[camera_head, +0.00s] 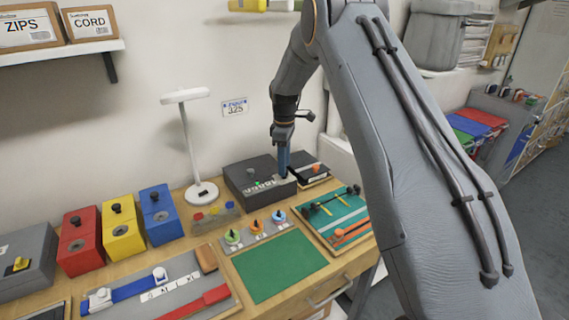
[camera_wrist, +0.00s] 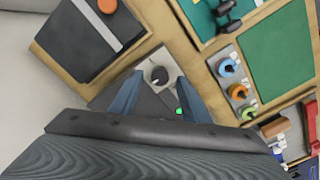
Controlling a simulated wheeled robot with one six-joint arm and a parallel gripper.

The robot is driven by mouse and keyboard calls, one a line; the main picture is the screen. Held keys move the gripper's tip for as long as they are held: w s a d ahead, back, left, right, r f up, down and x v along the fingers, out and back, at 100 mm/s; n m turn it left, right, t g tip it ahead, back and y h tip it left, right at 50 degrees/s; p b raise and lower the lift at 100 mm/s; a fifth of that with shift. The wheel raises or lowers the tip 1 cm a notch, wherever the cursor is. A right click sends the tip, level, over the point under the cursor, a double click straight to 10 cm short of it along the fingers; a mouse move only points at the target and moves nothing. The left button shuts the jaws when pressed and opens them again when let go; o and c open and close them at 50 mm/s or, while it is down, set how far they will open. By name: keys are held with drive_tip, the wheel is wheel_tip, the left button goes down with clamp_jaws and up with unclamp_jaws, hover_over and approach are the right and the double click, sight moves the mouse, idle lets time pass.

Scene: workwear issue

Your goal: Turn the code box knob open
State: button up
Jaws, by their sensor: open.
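The code box (camera_head: 248,172) is a dark box at the back of the bench, with a row of small dials and a lit green light on its front. In the wrist view its knob (camera_wrist: 159,74) is a small dark round piece on a light grey plate. My gripper (camera_head: 284,172) points down over the right end of the box and hides the knob in the head view. In the wrist view the blue-grey fingers of my gripper (camera_wrist: 158,86) are apart, with the knob seen between their tips. I cannot tell whether they touch it. The green light (camera_wrist: 179,110) shows beside the right finger.
A black case with an orange knob (camera_head: 316,167) stands close right of the code box. A white lamp (camera_head: 201,192) stands to its left. In front are a panel with three coloured rings (camera_head: 255,228), a green mat (camera_head: 278,265) and a tool tray (camera_head: 337,218).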

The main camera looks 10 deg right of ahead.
drive_tip(key=shift+f, duration=0.7)
drive_tip(key=c, duration=1.1)
drive_tip(key=shift+o, duration=0.2)
